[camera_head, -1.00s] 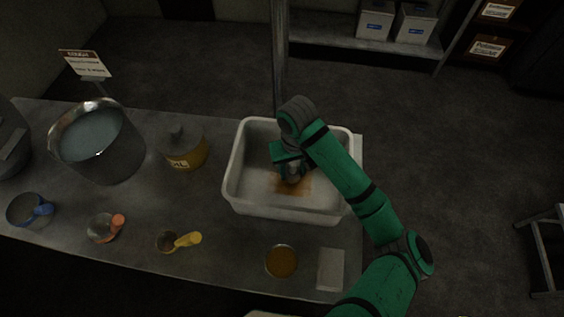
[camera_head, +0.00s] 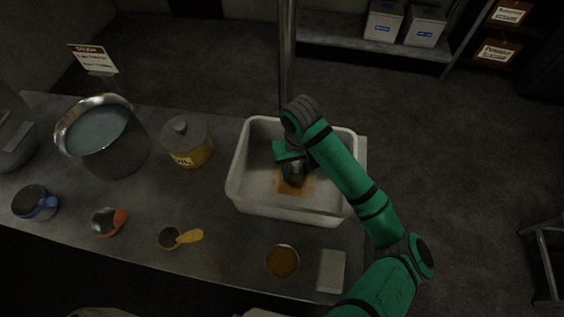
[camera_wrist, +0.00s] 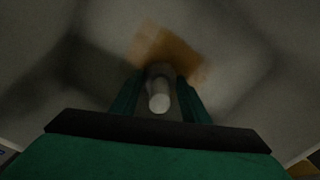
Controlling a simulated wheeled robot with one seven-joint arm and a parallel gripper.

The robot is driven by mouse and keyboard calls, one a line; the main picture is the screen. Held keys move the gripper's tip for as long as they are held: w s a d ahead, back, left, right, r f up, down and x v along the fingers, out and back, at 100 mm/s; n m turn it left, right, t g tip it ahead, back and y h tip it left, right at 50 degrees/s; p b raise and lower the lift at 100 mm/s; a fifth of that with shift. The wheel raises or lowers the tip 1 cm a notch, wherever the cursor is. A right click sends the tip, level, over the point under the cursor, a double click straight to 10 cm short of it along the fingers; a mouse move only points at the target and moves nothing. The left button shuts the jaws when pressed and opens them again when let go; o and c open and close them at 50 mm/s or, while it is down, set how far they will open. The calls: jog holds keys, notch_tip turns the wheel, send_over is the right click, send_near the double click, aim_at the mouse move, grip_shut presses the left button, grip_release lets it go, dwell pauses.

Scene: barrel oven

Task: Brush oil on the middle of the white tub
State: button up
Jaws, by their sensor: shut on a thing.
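The white tub (camera_head: 240,165) stands on the right part of the table, and its floor also shows in the wrist view (camera_wrist: 230,50). An orange-brown oil patch (camera_head: 296,187) lies on the middle of its floor; it also shows in the wrist view (camera_wrist: 165,48). My gripper (camera_wrist: 160,92) is inside the tub, pointing down, shut on a brush with a pale rounded handle end (camera_wrist: 159,103). The brush's bristles are hidden behind the handle and fingers, so I cannot tell whether they touch the floor. A small bowl of brown oil (camera_head: 282,262) stands in front of the tub.
A pale block (camera_head: 331,270) lies at the table's front right corner. A large pot of liquid (camera_head: 103,140), a yellow lidded jar (camera_head: 187,145) and several measuring cups (camera_head: 170,237) stand to the left. A post (camera_head: 287,60) rises behind the tub.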

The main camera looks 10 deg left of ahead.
jog(key=a, duration=0.3)
jog(key=shift+s+a, duration=0.2)
jog(key=shift+s, duration=0.05)
jog(key=shift+a+r, duration=0.15)
jog(key=shift+a, duration=0.1)
notch_tip(320, 180, up, 4)
jog(key=shift+w+d+f, duration=0.1)
jog(key=shift+d+f, duration=0.05)
jog(key=shift+f, duration=0.05)
jog(key=shift+r, duration=2)
